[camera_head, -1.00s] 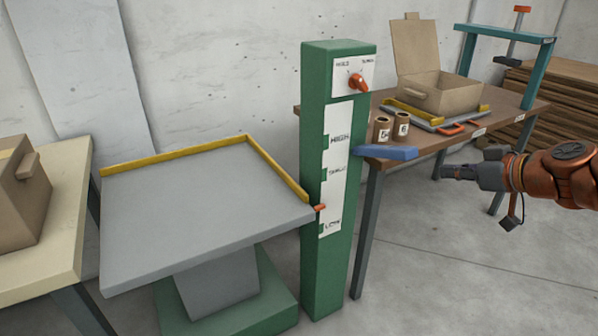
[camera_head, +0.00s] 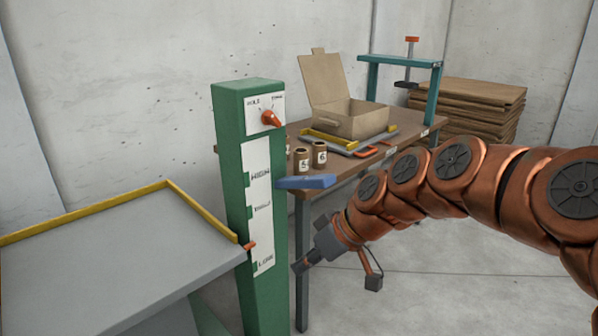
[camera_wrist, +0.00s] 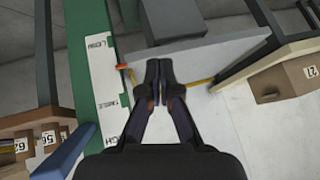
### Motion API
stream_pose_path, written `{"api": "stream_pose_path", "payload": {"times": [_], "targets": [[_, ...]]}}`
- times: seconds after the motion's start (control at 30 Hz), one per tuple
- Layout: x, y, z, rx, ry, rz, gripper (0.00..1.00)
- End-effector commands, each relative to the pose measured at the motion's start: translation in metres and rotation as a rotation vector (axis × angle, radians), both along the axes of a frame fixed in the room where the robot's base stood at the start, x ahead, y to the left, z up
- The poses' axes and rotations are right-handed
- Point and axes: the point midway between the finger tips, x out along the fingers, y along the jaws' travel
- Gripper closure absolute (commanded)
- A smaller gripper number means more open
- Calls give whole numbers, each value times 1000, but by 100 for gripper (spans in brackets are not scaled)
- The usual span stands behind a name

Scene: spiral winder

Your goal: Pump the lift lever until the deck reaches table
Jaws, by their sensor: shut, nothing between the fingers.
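The green lift post (camera_head: 263,300) carries a scale marked HIGH, TABLE and LOW. A blue bar (camera_head: 305,182), apparently the lift lever, sticks out from its right side; it also shows in the wrist view (camera_wrist: 62,150). The grey deck (camera_head: 100,255) with yellow edging is at left. Its orange pointer (camera_head: 249,246) sits between TABLE and LOW, nearer LOW. My gripper (camera_head: 299,267) is shut and empty, below the blue bar and just right of the post. In the wrist view its fingertips (camera_wrist: 158,72) appear in front of the deck (camera_wrist: 210,60), apart from the bar.
An orange-red knob (camera_head: 271,118) is on the post's top panel. A brown table (camera_head: 345,167) behind holds an open cardboard box (camera_head: 350,120), two numbered cans and a teal frame. Wooden boards (camera_head: 480,107) are stacked at the back. Another table with a box (camera_wrist: 285,82) shows in the wrist view.

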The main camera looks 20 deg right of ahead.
Motion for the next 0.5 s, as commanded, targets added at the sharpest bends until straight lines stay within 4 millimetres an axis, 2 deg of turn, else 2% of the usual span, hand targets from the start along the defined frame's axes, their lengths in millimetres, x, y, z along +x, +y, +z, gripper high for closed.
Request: {"api": "stream_pose_path", "payload": {"times": [0.03, 0.1, 0.2, 0.3, 0.4, 0.5], "targets": [[-21, 21, -16, -31, 95, 17, 100], [-56, 40, -37, -75, 241, 10, 100], [-105, 53, -64, -161, 431, -36, 100], [-152, 52, -84, -259, 589, -110, 100], [-189, 44, -94, -347, 701, -193, 100], [-214, 36, -101, -410, 774, -263, 100]]}}
